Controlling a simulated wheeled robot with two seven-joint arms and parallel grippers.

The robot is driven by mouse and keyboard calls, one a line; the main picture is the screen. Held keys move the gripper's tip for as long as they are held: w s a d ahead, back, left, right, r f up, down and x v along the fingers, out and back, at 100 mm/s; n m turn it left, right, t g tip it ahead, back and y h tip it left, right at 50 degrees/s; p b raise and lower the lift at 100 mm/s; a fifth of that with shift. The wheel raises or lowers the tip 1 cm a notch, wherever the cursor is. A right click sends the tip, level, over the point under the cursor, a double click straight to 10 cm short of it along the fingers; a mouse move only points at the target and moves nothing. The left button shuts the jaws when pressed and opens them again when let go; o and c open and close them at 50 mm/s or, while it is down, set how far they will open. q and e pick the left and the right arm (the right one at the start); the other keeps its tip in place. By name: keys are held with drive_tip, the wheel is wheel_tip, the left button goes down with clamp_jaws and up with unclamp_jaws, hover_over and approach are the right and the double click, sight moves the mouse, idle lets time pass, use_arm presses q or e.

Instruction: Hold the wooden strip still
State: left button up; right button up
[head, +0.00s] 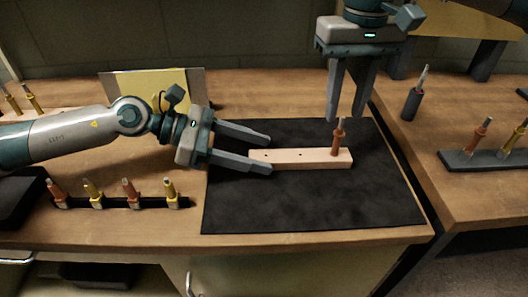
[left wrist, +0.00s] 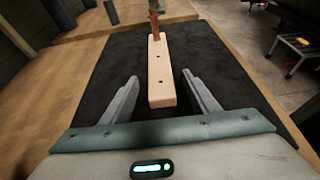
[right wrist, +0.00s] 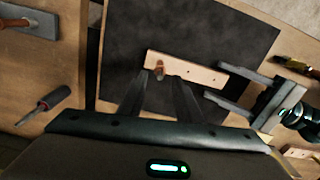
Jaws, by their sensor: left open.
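The pale wooden strip (head: 310,158) lies on a black mat (head: 300,205). A copper-coloured pin-like fastener (head: 339,135) stands upright in its right end, and small dark holes show along its top. My left gripper (head: 271,155) is open around the strip's left end. In the left wrist view, the strip (left wrist: 161,80) lies between the two fingers with a gap on each side, touching neither. My right gripper (head: 345,119) points down above the mat, just behind the fastener. Its fingers are apart, and in the right wrist view the fastener (right wrist: 159,71) shows just past the fingertips.
A black rack (head: 130,203) with several copper and yellow fasteners stands at the front left. On the right bench are another rack (head: 490,158) of fasteners and a tool in a dark holder (head: 412,103). The mat's front is clear.

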use_arm(q)
drive_tip(key=shift+x, duration=1)
drive_tip(key=shift+c, duration=0.3)
drive_tip(key=c, duration=1.1)
use_arm(e)
drive_tip(key=shift+c, duration=0.2)
use_arm(q)
drive_tip(key=shift+c, duration=0.2)
use_arm(e)
drive_tip(key=m, duration=0.5)
drive_tip(key=shift+m, duration=0.3)
drive_tip(key=m, duration=0.4)
drive_tip(key=shift+r, duration=0.1)
drive_tip(key=m, duration=0.4)
drive_tip(key=shift+m, duration=0.3)
drive_tip(key=m, duration=0.5)
